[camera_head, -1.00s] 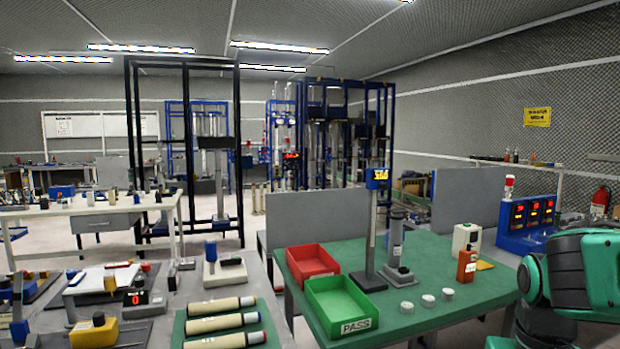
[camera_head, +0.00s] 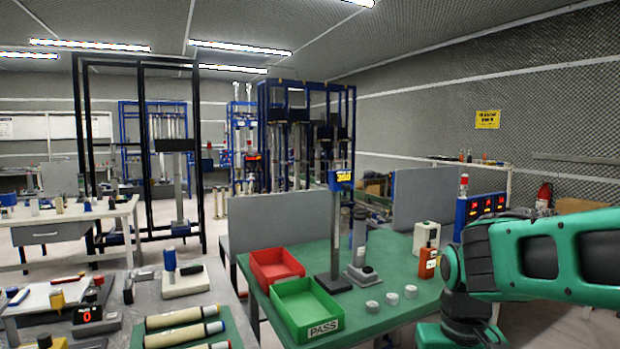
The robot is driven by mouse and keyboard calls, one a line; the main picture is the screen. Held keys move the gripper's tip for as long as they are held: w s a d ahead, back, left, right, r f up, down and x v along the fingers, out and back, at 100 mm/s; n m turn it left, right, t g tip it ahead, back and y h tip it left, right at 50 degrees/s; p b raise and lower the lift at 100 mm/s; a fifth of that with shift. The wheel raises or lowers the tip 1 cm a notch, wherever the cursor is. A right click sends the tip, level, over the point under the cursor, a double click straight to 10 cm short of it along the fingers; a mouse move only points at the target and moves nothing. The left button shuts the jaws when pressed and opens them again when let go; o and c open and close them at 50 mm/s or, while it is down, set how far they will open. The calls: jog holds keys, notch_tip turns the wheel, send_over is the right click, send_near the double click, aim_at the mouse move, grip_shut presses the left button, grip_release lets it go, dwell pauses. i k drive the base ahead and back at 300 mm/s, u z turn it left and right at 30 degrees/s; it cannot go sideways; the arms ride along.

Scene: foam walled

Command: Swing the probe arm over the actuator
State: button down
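On the green-topped table (camera_head: 390,325), a dark upright post (camera_head: 335,245) on a flat black base carries a blue display (camera_head: 341,179) with yellow digits. Just right of it a grey cylinder (camera_head: 360,235) stands upright on a grey block. I cannot tell for sure which of these parts is the probe arm and which is the actuator. My green and black arm comes in from the right edge over the table's right side. My gripper is out of the frame, so its fingers and anything in them are hidden.
A red bin (camera_head: 275,268) and a green bin marked PASS (camera_head: 323,327) stand left of the post. Several white discs (camera_head: 391,298) lie in front of it. An orange device (camera_head: 427,264) and a white box stand at the right. Several tubes (camera_head: 175,318) lie on the left bench.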

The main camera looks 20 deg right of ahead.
aim_at(323, 183)
jog(key=i, duration=0.85)
